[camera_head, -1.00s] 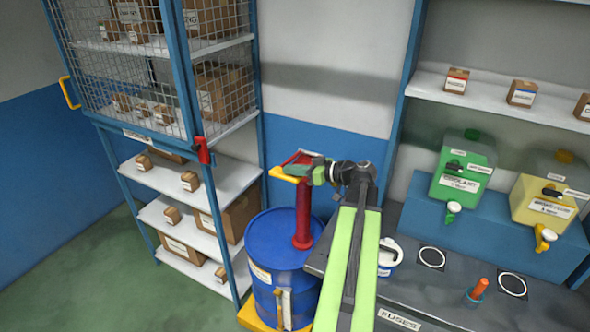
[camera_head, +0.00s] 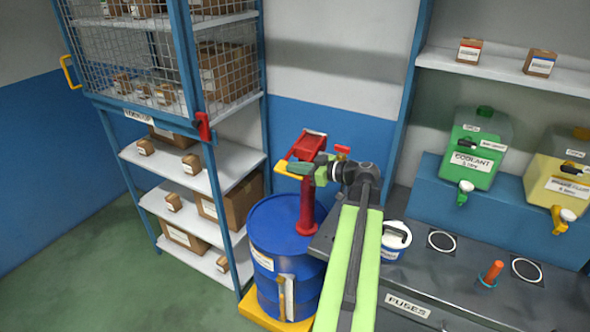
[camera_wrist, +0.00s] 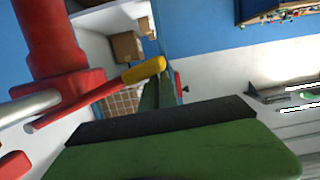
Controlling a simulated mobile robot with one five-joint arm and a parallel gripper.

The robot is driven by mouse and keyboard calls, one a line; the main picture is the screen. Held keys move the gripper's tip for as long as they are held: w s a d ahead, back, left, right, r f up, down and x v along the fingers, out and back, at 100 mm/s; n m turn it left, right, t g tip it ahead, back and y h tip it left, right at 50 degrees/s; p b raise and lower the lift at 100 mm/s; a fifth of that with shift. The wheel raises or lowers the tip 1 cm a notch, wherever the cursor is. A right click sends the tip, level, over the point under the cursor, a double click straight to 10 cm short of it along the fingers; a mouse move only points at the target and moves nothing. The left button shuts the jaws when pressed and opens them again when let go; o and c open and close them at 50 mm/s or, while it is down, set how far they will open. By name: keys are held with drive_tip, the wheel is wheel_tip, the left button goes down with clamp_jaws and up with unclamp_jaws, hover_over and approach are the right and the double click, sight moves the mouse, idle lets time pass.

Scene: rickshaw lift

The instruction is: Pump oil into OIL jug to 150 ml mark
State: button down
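A red pump (camera_head: 308,205) stands upright on the blue drum (camera_head: 285,240). The pump's head carries red parts and a yellow piece (camera_head: 287,172). My gripper (camera_head: 300,167), with green fingers, is beside the pump head. In the wrist view, a red lever with a yellow end (camera_wrist: 145,68) lies just beyond the green finger parts (camera_wrist: 160,95); contact is unclear. I cannot tell whether the fingers are apart or closed. A white jug with a blue label (camera_head: 395,240) stands on the bench right of my arm. Its lettering and oil level are not readable.
A grey bench (camera_head: 460,290) holds white ring marks and an orange-handled tool (camera_head: 491,272). Green coolant (camera_head: 475,150) and yellow fluid (camera_head: 555,185) containers stand on a blue step. Shelving with boxes (camera_head: 180,190) is left of the drum. Green floor lies open at left.

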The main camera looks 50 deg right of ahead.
drive_tip(key=shift+s+f, duration=0.15)
drive_tip(key=shift+f, duration=0.2)
drive_tip(key=r+p, duration=0.2)
drive_tip(key=a+r+p, duration=0.1)
drive_tip(key=r+p, duration=0.2)
drive_tip(key=shift+r, duration=0.15)
drive_tip(key=p+v, duration=0.1)
drive_tip(key=v, duration=0.9)
drive_tip(key=shift+a+f+p, duration=0.25)
drive_tip(key=shift+f+p, duration=0.05)
